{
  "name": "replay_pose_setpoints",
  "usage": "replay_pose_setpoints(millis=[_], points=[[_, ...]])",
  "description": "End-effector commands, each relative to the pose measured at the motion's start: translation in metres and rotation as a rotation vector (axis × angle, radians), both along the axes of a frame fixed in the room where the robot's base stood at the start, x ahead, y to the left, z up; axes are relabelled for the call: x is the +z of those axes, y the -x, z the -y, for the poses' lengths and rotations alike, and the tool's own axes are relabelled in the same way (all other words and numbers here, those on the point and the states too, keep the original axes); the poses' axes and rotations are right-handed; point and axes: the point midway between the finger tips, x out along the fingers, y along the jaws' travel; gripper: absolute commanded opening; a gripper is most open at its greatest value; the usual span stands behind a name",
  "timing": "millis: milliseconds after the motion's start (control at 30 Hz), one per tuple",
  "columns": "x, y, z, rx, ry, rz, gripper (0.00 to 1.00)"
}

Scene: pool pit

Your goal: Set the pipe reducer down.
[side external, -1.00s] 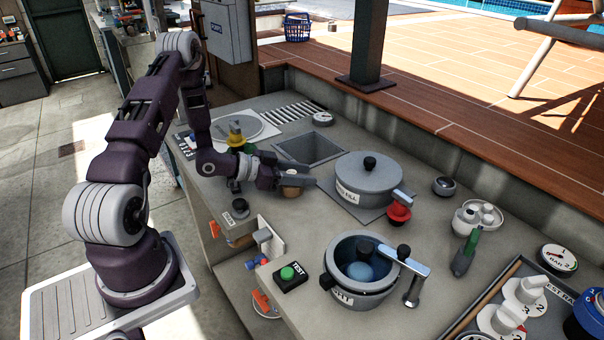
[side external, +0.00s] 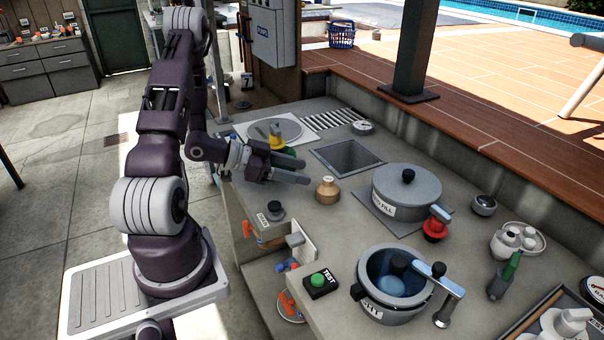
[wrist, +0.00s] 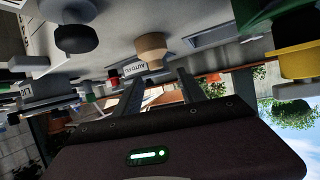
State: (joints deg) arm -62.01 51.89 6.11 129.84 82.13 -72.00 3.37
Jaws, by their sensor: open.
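The pipe reducer (side external: 328,190) is a tan, stepped round piece with a narrower top. It stands upright on the grey counter (side external: 310,222), in front of the square sink opening. My gripper (side external: 305,172) is open and empty, to the left of the reducer and apart from it, its fingers pointing toward it. In the wrist view the reducer (wrist: 151,48) appears beyond the open fingers (wrist: 160,78), with a clear gap. That view is tilted upside down.
A lidded grey pot (side external: 407,192) stands right of the reducer, with a red knob (side external: 436,224) nearby. The square opening (side external: 347,157) lies behind. A black knob (side external: 275,209) is at front left. A yellow and green piece (side external: 278,142) stands behind my gripper.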

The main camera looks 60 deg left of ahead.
Motion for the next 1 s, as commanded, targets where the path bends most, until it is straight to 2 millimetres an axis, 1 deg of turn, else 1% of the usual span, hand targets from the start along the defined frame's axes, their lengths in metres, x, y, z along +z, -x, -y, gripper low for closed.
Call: replay_pose_setpoints(millis=[67,133,167,200,233,267,300,333,367,400,433,467,500,567,600,700,800,1000], points=[[0.011,-0.019,-0.006,0.015,-0.135,-0.073,0.48],[0.032,-0.038,-0.014,0.077,-0.290,-0.162,0.48],[0.045,-0.044,-0.015,0.114,-0.349,-0.199,0.48],[0.065,-0.049,-0.015,0.170,-0.414,-0.241,0.48],[0.082,-0.050,-0.011,0.216,-0.450,-0.269,0.48],[0.099,-0.048,-0.005,0.264,-0.475,-0.295,0.48],[0.123,-0.042,0.007,0.328,-0.489,-0.324,0.48],[0.139,-0.033,0.020,0.371,-0.483,-0.347,0.48],[0.153,-0.021,0.035,0.409,-0.466,-0.370,0.48],[0.169,-0.001,0.059,0.447,-0.425,-0.402,0.48],[0.178,0.016,0.078,0.462,-0.386,-0.426,0.48],[0.183,0.035,0.097,0.468,-0.343,-0.455,0.48],[0.188,0.060,0.123,0.460,-0.284,-0.493,0.48],[0.190,0.096,0.157,0.426,-0.203,-0.551,0.48],[0.190,0.117,0.176,0.396,-0.159,-0.585,0.48],[0.188,0.155,0.206,0.330,-0.090,-0.649,0.48],[0.187,0.169,0.217,0.304,-0.066,-0.678,0.48],[0.187,0.169,0.217,0.305,-0.065,-0.681,0.48]])
